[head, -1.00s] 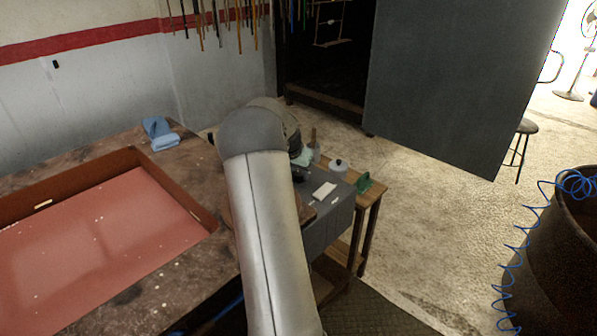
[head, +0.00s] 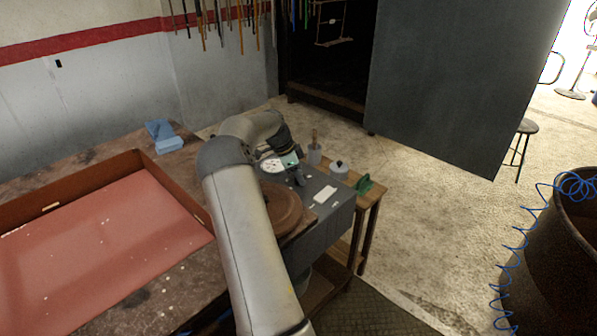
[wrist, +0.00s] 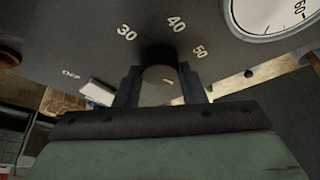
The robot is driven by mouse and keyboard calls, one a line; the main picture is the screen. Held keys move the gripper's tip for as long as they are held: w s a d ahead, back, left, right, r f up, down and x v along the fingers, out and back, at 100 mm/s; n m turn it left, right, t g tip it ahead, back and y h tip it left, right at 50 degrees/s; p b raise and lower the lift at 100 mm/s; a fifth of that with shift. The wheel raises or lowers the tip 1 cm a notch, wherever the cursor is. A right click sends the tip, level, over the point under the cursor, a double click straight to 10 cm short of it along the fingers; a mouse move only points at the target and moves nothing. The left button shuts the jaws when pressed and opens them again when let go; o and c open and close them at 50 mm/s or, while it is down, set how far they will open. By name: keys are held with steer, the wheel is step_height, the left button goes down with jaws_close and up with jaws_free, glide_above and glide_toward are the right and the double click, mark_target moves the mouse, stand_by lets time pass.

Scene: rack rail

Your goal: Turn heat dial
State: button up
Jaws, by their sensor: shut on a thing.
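The mark points to the right, roughly toward the 50 side. My gripper (wrist: 160,82) is shut on the dial, one finger on each side of it. In the head view my gripper (head: 297,176) is at the top of the grey unit (head: 338,199), and the dial is too small to make out there.
A round white gauge (wrist: 270,14) sits right of the dial, and a white block (wrist: 97,92) left of it. A brown round plate (head: 280,208) lies in front. A cup (head: 314,155), a white lidded pot (head: 339,168) and a green object (head: 364,184) stand behind and right.

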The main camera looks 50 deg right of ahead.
steer(key=shift+m+y+p, duration=0.3)
steer(key=shift+m, duration=0.5)
steer(key=shift+f, duration=0.1)
steer(key=o, duration=1)
steer(key=v, duration=1.7)
steer(key=shift+w, duration=0.4)
